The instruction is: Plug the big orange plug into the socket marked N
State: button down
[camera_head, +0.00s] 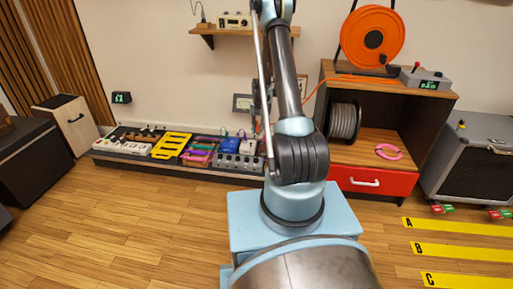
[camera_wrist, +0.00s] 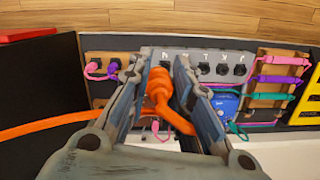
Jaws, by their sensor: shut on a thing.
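In the wrist view my gripper (camera_wrist: 162,64) is shut on the big orange plug (camera_wrist: 158,88), its two fingers on either side of it. An orange cable (camera_wrist: 50,126) runs from the plug to the left. The grey socket panel (camera_wrist: 210,57) lies just beyond the fingertips, with a row of dark round sockets under small upside-down letters. The letter nearest the plug looks like N (camera_wrist: 165,55); its socket is largely hidden by plug and fingers. I cannot tell whether the plug touches the panel. In the head view my arm hides most of the gripper.
Pink and purple plugs (camera_wrist: 95,68) sit left of the panel in the wrist view. A blue pedal (camera_wrist: 225,104) is close to the right finger. In the head view the orange cable reel (camera_head: 371,40) stands on a wooden cabinet (camera_head: 440,97).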

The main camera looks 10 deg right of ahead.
jog(key=w+f+m, duration=0.4)
jog(key=f+m, duration=0.1)
jog(key=f, duration=0.4)
jog(key=w+f+m+t+y, duration=0.1)
jog(key=w+f+m, duration=0.3)
jog(key=f, duration=0.5)
jog(key=shift+w+m, duration=0.3)
jog(key=shift+m, duration=0.6)
jog(key=shift+f, duration=4)
jog(key=c, duration=1.4)
grip_release()
jog(key=shift+o, duration=0.2)
